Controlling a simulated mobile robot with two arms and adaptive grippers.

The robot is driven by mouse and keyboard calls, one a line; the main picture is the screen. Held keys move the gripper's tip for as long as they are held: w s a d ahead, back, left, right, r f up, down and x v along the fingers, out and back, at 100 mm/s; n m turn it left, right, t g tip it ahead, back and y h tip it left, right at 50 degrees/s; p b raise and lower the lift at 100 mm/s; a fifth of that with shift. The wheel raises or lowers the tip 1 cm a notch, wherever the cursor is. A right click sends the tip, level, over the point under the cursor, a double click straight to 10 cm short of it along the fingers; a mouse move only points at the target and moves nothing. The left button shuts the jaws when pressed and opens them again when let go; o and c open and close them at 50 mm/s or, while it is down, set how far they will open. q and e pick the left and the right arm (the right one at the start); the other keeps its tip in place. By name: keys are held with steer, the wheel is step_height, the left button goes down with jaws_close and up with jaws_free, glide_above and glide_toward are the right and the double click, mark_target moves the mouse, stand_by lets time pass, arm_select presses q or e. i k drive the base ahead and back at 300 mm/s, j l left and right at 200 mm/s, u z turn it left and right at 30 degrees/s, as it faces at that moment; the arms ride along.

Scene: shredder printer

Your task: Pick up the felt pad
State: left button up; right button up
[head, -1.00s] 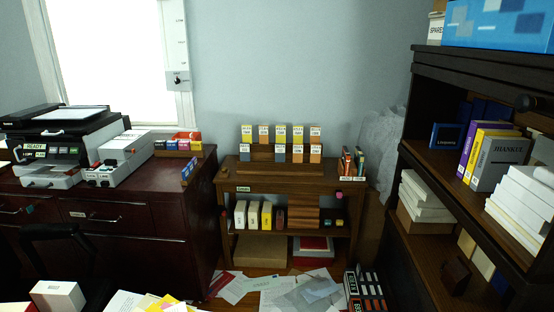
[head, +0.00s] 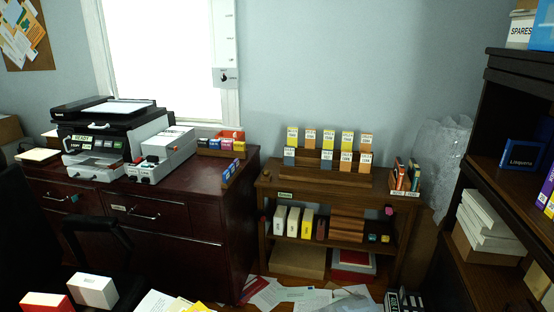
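I cannot pick out the felt pad with certainty in the head view. Small items too small to name sit on the low wooden shelf unit (head: 330,190), among them a pink piece (head: 389,210) at its right side and small dark blocks (head: 372,238) on its middle shelf. Neither of my grippers is in view, so I cannot see whether they hold anything.
A printer (head: 105,130) stands on a dark red cabinet (head: 185,225) at left. A tall dark bookcase (head: 500,185) stands at right. Papers (head: 275,295) litter the floor in front. A dark chair-like shape (head: 95,235) and white box (head: 95,291) are at lower left.

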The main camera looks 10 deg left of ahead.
mark_target(327, 154)
steer(key=i+l+u, duration=0.45)
steer(key=i, duration=0.4)
steer(key=i+l+u, duration=0.5)
steer(key=i+l, duration=0.25)
